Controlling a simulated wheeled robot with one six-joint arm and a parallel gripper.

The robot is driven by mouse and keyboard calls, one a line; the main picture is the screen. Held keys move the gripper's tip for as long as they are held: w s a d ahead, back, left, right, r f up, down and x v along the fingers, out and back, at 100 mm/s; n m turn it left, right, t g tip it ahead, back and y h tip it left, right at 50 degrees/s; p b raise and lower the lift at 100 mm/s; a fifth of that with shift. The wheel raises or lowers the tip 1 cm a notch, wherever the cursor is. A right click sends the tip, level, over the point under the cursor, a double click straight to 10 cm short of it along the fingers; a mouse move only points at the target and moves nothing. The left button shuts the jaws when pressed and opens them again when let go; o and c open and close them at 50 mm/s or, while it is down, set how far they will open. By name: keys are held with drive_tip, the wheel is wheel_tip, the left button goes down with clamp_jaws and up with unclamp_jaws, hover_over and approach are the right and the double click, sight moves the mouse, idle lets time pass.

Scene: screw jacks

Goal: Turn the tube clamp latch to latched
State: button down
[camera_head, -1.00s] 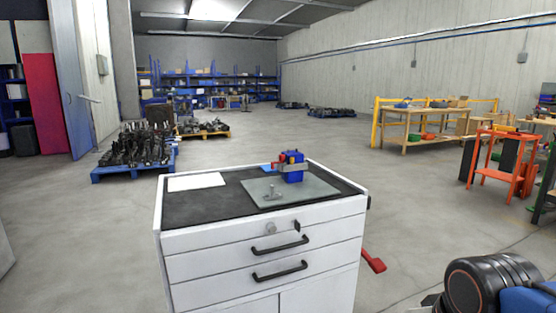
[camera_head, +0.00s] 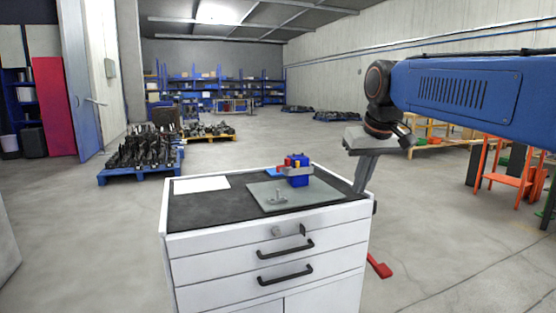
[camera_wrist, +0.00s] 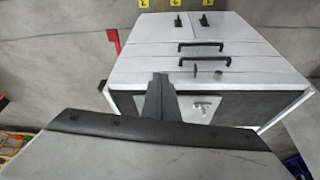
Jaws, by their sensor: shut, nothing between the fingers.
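A blue block (camera_head: 299,178) with a grey clamp band and small red and yellow parts (camera_head: 287,162) stands at the back of a grey plate (camera_head: 316,193) on a white cabinet. I take this for the tube clamp; its latch angle is too small to read. A small metal fitting (camera_head: 277,198) sits on the plate nearer the front and also shows in the wrist view (camera_wrist: 203,107). My gripper (camera_head: 360,190) is shut and empty, pointing down by the cabinet's right edge, apart from the clamp. In the wrist view, my gripper (camera_wrist: 160,78) hides part of the plate.
The white cabinet (camera_head: 262,250) has a dark top with a white sheet (camera_head: 201,184) at the left. A red lever (camera_head: 379,266) juts from its right side. An orange stand (camera_head: 505,175) is at the right. Pallets of parts (camera_head: 140,152) stand behind on the floor.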

drive_tip(key=w+a+r+n, duration=0.1)
drive_tip(key=w+a+r, duration=0.3)
drive_tip(key=w, duration=0.5)
drive_tip(key=w+a+r, duration=0.4)
drive_tip(key=w, duration=0.5)
drive_tip(key=w+a+n, duration=0.1)
drive_tip(key=w+a, duration=1)
drive_tip(key=w, duration=0.3)
drive_tip(key=a+x, duration=0.1)
drive_tip(key=x, duration=1)
drive_tip(key=shift+g+y, duration=0.3)
drive_tip(key=shift+g, duration=0.1)
drive_tip(key=shift+s+d+f, duration=0.1)
drive_tip(key=shift+s+d, duration=0.15)
drive_tip(key=shift+s, duration=0.45)
drive_tip(key=shift+s+d, duration=0.25)
drive_tip(key=shift+s, duration=0.4)
drive_tip(key=shift+s+d+f, duration=0.1)
drive_tip(key=shift+s+d, duration=0.15)
drive_tip(key=shift+s, duration=0.45)
